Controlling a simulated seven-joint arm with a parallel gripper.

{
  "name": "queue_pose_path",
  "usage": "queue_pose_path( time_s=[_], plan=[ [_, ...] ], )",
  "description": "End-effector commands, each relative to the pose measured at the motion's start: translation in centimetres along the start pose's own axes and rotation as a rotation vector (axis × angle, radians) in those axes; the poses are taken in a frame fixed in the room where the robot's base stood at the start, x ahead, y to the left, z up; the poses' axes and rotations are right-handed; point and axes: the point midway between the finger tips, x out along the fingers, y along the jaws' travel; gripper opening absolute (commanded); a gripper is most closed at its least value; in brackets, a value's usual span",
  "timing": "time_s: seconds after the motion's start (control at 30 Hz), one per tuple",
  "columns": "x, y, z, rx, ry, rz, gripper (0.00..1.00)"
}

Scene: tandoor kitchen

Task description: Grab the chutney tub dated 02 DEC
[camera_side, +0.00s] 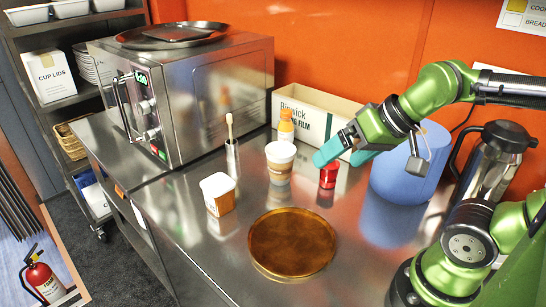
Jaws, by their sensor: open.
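A white square tub with a brown lower part (218,194) stands on the steel counter, left of centre. A round white tub with a tan and grey lower part (280,161) stands further back, to its right. No date is readable on either, so I cannot tell which is dated 02 DEC. My gripper (342,157), with teal fingers, is open and appears empty. It is right of the round tub, above or behind a small red can (328,175); the exact depth is unclear.
An amber round tray (292,242) lies in front. An orange bottle (286,126), a film box (335,105) and a metal holder with a brush (232,158) stand behind. A blue roll (410,170) and a flask (490,165) stand right. A steel oven (215,95) fills the back left.

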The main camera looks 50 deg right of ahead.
Motion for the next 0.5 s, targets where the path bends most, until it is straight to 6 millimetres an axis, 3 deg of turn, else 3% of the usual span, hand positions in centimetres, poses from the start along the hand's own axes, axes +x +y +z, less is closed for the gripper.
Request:
queue_pose_path(
  time_s=[0.13, 0.27, 0.37, 0.5],
  plan=[
    [0.1, -0.1, 0.1, -0.002, -0.007, 0.000, 1.00],
    [1.7, 0.0, 0.4, -0.002, -0.073, 0.020, 1.00],
    [3.0, -0.9, -1.4, -0.015, -0.123, 0.038, 1.00],
    [5.4, -2.8, -5.2, -0.052, -0.208, 0.073, 1.00]
  ],
)
